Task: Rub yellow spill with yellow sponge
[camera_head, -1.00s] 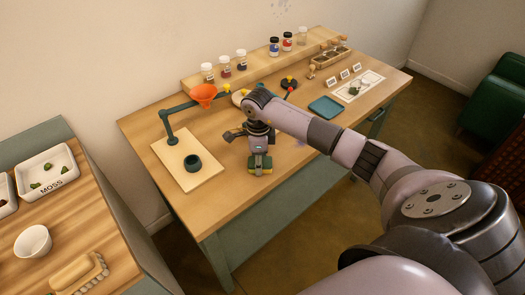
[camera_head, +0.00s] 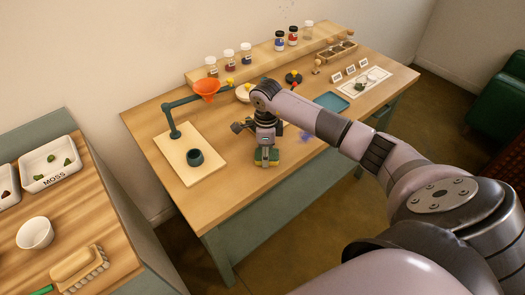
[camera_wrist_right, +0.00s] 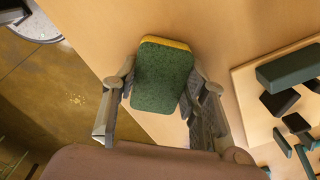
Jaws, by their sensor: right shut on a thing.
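The yellow sponge (camera_wrist_right: 163,78) is a block with a dark green face and a thin yellow layer along one edge. My right gripper (camera_wrist_right: 160,98) is shut on it, with one finger on each side. In the head view the sponge (camera_head: 267,163) is under my right gripper (camera_head: 266,150), at the table's front, right of the dark cup. I cannot tell whether it touches the tabletop. No yellow spill shows clearly; the arm, gripper and sponge hide part of the tabletop. My left gripper is not in view.
A pale board (camera_head: 185,168) with a dark cup (camera_head: 195,157) and a stand holding an orange funnel (camera_head: 207,87) is on the left. A purple stain (camera_head: 305,136) and blue tray (camera_head: 331,101) are to the right. The table's front edge is close.

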